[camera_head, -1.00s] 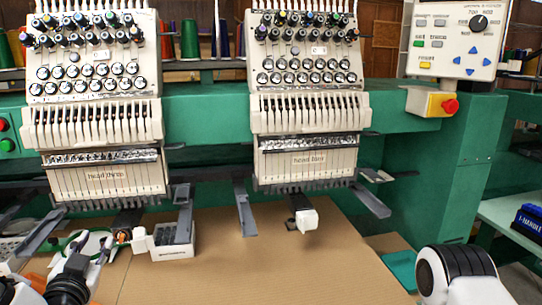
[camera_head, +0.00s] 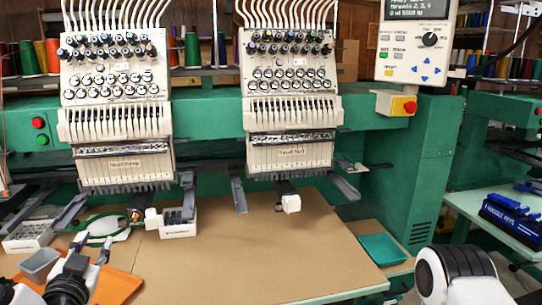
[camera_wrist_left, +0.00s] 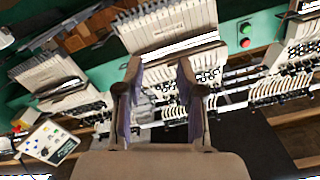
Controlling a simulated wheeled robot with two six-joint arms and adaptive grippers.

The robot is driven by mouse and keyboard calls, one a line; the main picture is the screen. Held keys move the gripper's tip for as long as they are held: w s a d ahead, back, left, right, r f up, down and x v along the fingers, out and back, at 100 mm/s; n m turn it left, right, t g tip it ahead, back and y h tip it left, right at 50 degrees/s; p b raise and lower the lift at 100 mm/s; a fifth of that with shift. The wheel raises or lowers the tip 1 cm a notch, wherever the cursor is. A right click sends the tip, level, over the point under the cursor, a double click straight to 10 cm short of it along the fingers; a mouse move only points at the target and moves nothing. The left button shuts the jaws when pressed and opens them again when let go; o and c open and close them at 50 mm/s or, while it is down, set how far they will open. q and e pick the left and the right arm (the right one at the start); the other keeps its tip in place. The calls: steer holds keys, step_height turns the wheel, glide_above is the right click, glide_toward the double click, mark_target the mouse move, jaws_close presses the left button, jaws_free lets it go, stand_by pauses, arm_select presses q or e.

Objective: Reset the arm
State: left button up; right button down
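My left gripper (camera_head: 91,244) is at the lower left of the head view, over the left part of the brown table (camera_head: 255,250). In the left wrist view, its two fingers (camera_wrist_left: 160,68) stand apart with nothing between them. The left forearm enters from the bottom left corner. A white and black link of my right arm (camera_head: 455,275) shows at the bottom right, but the right gripper is out of view.
Two embroidery heads (camera_head: 115,110) (camera_head: 290,95) stand behind the table. Near my left gripper are a green hoop (camera_head: 92,238), a grey bin (camera_head: 40,264), an orange cloth (camera_head: 118,287) and a white tray (camera_head: 178,228). A teal tray (camera_head: 385,248) lies at right. The table's middle is mostly clear.

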arm_select(q)
steer(key=s+d+f+m+g+h, duration=0.1)
steer(key=s+d+f+g, duration=0.25)
steer(key=f, duration=0.65)
steer(key=s+d+f+m+g+h, duration=0.15)
steer(key=s+f, duration=0.25)
steer(key=f, duration=0.7)
steer(key=s+d+f+m+g+h, duration=0.1)
steer(key=s+d+f+g, duration=0.25)
steer(key=f, duration=0.65)
steer(key=s+d+f+n+g, duration=0.1)
steer(key=s+f+g, duration=0.3)
steer(key=s, duration=0.5)
steer(key=s+d+f+n+g+h+p, duration=0.1)
steer(key=s+f+n+g, duration=0.3)
steer(key=s, duration=0.5)
steer(key=shift+d+f+n+g, duration=0.35)
steer(key=shift+d+f+g, duration=0.15)
steer(key=shift+f, duration=0.4)
steer(key=shift+d, duration=0.1)
